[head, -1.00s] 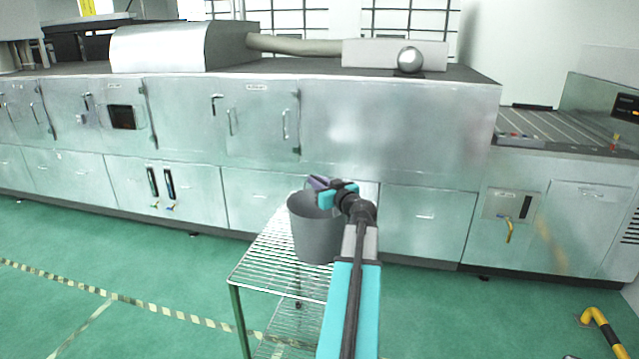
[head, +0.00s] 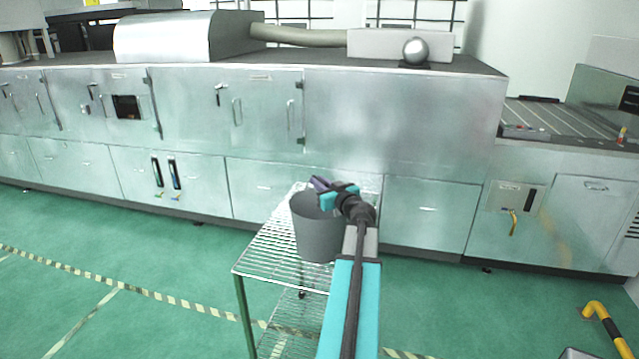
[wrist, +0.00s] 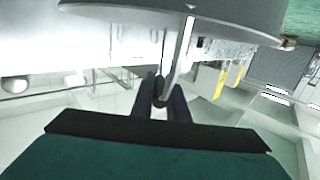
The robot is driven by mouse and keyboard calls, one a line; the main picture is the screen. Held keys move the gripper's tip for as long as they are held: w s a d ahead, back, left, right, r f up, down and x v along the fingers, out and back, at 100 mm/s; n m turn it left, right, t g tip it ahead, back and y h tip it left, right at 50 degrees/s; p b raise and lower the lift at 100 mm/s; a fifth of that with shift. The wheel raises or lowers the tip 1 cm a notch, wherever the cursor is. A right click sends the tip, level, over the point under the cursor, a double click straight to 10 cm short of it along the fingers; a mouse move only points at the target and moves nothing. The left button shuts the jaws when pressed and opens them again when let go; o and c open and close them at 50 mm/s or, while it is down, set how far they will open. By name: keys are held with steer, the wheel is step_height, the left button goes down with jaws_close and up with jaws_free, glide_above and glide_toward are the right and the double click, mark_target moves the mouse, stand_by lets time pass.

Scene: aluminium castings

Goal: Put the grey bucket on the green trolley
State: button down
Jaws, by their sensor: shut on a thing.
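The grey bucket (head: 318,232) is upright over the top wire shelf of the green-legged trolley (head: 262,258), in the middle of the head view. I cannot tell whether its base touches the shelf. My gripper (head: 326,188) is at the bucket's top, its purple fingers by the rim. In the wrist view, my gripper (wrist: 165,92) is shut on a thin grey bar that joins the bucket (wrist: 200,12), whose side fills the top of the picture. My arm hides the trolley's right part.
A long metal machine (head: 405,125) with doors and drawers stands behind the trolley. A yellow and black barrier (head: 605,322) stands at the lower right. The green floor to the left of the trolley is clear, with a striped line (head: 150,294) across it.

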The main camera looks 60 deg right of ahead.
steer(key=shift+r, duration=0.1)
steer(key=c, duration=1.7)
jaws_free()
steer(key=shift+a, duration=0.1)
steer(key=shift+b+v, duration=1)
steer(key=shift+v, duration=5.05)
